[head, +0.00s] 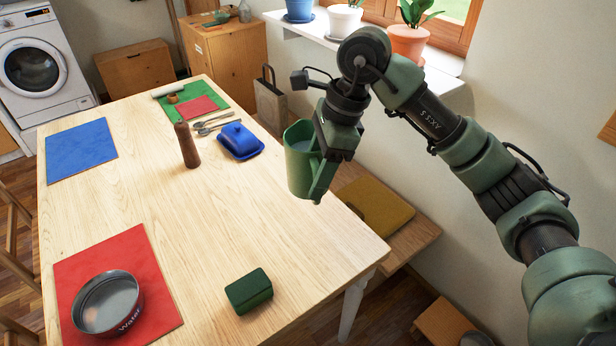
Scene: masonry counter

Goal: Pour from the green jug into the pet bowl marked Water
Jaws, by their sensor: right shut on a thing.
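The green jug (301,172) hangs in the air at the right edge of the wooden table, roughly upright, with something pale visible inside its mouth. My right gripper (328,160) is shut on the green jug at its right side; the fingertips are partly hidden against it. The pet bowl marked Water (128,316) is dark grey and round. It sits on a red mat (160,290) at the table's near left corner, well to the left of and nearer than the jug. My left gripper is not in view.
A dark green box-like object (248,291) lies on the table between bowl and jug. A brown mill (186,145) and a blue butter dish (240,140) stand farther back. A blue mat (81,151) lies at the left. The table's middle (190,215) is clear.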

